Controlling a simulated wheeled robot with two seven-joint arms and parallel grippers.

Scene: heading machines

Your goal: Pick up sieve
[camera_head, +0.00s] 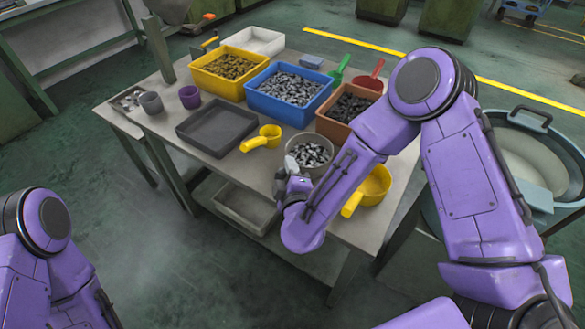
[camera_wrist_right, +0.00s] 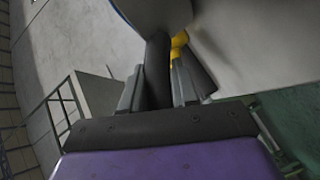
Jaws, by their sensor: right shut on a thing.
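The sieve (camera_head: 294,150), a round grey pan with small metal parts showing inside it, is at the front of the table, just beyond my right gripper. My right gripper (camera_head: 285,184) is partly covered by its own arm. In the right wrist view the gripper (camera_wrist_right: 158,88) is shut on the sieve's dark handle (camera_wrist_right: 157,62), which runs up between the fingers to the grey underside of the pan (camera_wrist_right: 155,12). I cannot tell whether the sieve touches the table. Only links of my left arm show at lower left; its gripper is out of view.
Yellow scoops (camera_head: 269,133) lie left and right of the sieve. Yellow, blue (camera_head: 290,112) and orange bins of metal parts stand behind. A dark tray (camera_head: 215,128) and two cups are to the left. A round grey-blue tub (camera_head: 566,215) stands at right.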

